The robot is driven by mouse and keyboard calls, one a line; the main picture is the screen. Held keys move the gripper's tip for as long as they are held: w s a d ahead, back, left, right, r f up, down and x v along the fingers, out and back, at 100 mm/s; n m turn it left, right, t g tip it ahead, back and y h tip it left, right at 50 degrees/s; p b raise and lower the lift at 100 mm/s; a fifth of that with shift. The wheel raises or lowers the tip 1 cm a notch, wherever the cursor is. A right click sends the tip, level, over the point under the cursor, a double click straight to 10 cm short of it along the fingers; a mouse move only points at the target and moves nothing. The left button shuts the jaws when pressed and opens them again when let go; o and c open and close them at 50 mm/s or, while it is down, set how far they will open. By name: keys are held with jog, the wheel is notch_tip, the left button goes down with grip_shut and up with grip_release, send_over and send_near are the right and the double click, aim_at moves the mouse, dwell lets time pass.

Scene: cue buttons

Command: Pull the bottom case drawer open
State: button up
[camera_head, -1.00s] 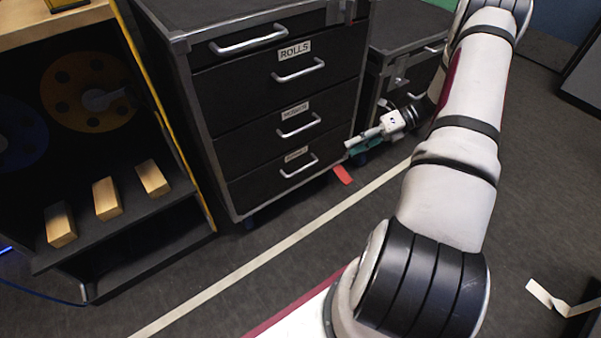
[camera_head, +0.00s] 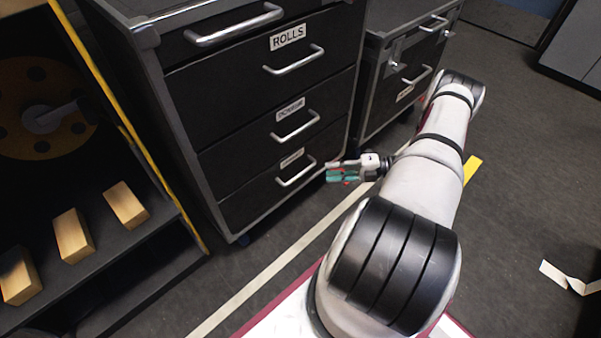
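The black case (camera_head: 245,102) has several stacked drawers with silver handles. Its bottom drawer (camera_head: 252,206) looks shut, with a bar handle (camera_head: 297,172) and a small label whose text is too small to read. My gripper (camera_head: 328,174) is just to the right of that handle, pointing left toward the case front. It looks apart from the handle, with nothing visible between its fingers. One finger is light and one teal, and a gap shows between them.
A second, lower drawer cabinet (camera_head: 376,110) stands to the right behind my arm. On the left is a dark shelf unit with wooden blocks (camera_head: 73,235). A pale line (camera_head: 258,284) runs along the floor before the case. A pale strip (camera_head: 566,277) lies at the right.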

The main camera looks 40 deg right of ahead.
aim_at(302, 173)
jog(key=b+x, duration=0.2)
jog(key=x, duration=0.8)
jog(key=shift+a, duration=0.25)
jog(key=shift+c, duration=0.6)
grip_shut()
